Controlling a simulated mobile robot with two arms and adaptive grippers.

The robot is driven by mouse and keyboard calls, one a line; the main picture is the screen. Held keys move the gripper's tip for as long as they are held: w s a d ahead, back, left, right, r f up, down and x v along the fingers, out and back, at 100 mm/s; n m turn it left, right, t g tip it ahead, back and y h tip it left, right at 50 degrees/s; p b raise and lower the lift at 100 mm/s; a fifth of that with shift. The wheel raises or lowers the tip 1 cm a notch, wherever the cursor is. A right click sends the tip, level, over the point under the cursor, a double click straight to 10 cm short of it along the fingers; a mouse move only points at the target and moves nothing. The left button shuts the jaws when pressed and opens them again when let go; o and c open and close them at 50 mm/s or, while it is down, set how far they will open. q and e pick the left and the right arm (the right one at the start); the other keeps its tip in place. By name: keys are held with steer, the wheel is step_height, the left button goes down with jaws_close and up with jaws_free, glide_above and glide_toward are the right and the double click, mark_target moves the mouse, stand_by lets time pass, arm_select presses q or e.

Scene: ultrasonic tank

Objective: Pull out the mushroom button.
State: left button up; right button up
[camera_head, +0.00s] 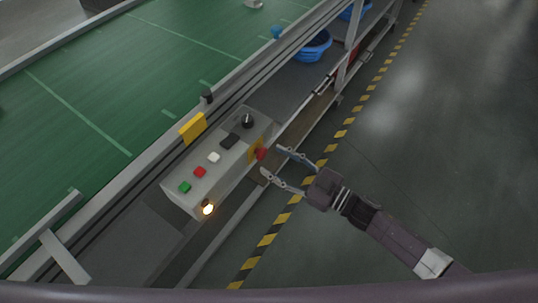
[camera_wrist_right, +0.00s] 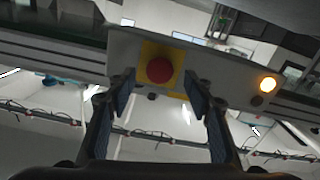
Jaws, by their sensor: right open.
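The red mushroom button (camera_head: 261,154) sits on a yellow plate on the side of a grey control box (camera_head: 227,167). In the right wrist view the button (camera_wrist_right: 160,70) is round and red, centred on its yellow plate (camera_wrist_right: 149,49). My right gripper (camera_head: 272,162) is open in front of the button, its fingers pointing at it. In the wrist view the fingertips (camera_wrist_right: 162,78) spread to the left and right of the button, with visible gaps; whether they reach level with it I cannot tell. My left gripper does not show.
The box top carries a green button (camera_head: 185,187), a red flat button (camera_head: 199,172), a white button (camera_head: 214,157) and a black knob (camera_head: 247,121). A lit lamp (camera_head: 208,209) is on the box's near end. A green conveyor (camera_head: 110,75) lies behind. Blue baskets (camera_head: 313,46) stand beyond. The floor at right is clear.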

mark_target(260, 153)
steer(key=shift+x, duration=1.45)
